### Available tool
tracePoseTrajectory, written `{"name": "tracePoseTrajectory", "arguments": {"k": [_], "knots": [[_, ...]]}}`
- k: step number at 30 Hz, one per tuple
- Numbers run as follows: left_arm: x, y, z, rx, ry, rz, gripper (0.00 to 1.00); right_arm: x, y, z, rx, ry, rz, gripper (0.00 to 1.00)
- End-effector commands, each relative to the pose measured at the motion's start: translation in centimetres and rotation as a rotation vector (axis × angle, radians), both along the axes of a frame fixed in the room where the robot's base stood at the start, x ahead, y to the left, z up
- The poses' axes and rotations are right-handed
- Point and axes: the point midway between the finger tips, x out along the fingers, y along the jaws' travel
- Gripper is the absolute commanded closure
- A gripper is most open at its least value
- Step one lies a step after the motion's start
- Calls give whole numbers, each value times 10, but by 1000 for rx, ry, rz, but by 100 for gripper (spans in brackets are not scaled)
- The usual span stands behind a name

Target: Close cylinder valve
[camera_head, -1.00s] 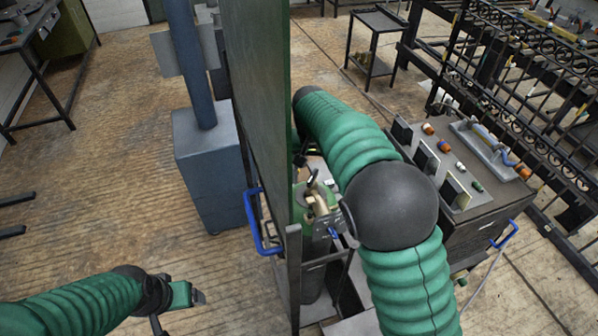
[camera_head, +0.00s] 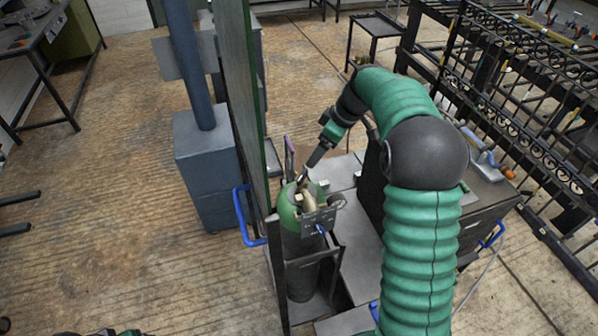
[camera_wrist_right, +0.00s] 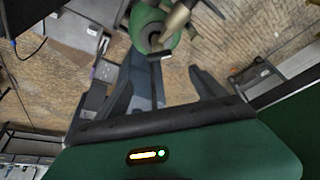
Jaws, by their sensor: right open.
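The gas cylinder (camera_head: 299,255) stands upright in a dark cart beside a tall green panel, its shoulder green. A brass-coloured valve (camera_head: 308,198) sits on top. My right gripper (camera_head: 304,174) is just above and behind the valve, pointing down at it. In the right wrist view its fingers (camera_wrist_right: 162,68) are apart with nothing between them. The cylinder top (camera_wrist_right: 148,28) and valve (camera_wrist_right: 178,18) show beyond the fingertips, near the upper edge. I cannot tell whether a finger touches the valve. Only a sliver of my left gripper (camera_head: 100,333) shows at the bottom edge.
The green panel (camera_head: 236,110) rises close left of the cylinder. A blue handle (camera_head: 243,215) is on the cart. A blue-grey pillar base (camera_head: 205,160) stands further left. A dark workbench (camera_head: 485,205) stands at right, with metal racks (camera_head: 500,70) behind.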

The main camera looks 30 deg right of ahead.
Motion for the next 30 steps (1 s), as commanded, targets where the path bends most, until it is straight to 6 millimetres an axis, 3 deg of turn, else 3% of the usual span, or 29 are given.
{"name": "tracePoseTrajectory", "arguments": {"k": [9, 15, 26, 30], "knots": [[0, 0, 23, 0, 0, 0, 22, 25, 18, -76, 2, 6, 0, 20], [0, 0, 31, 0, 0, 0, 22, 38, 25, -112, 0, 4, 0, 20], [0, 0, 32, 0, 0, 0, 22, 42, 27, -124, -1, 1, -1, 20], [0, 0, 32, 0, 0, 0, 22, 42, 27, -124, -1, 1, -1, 36]]}}
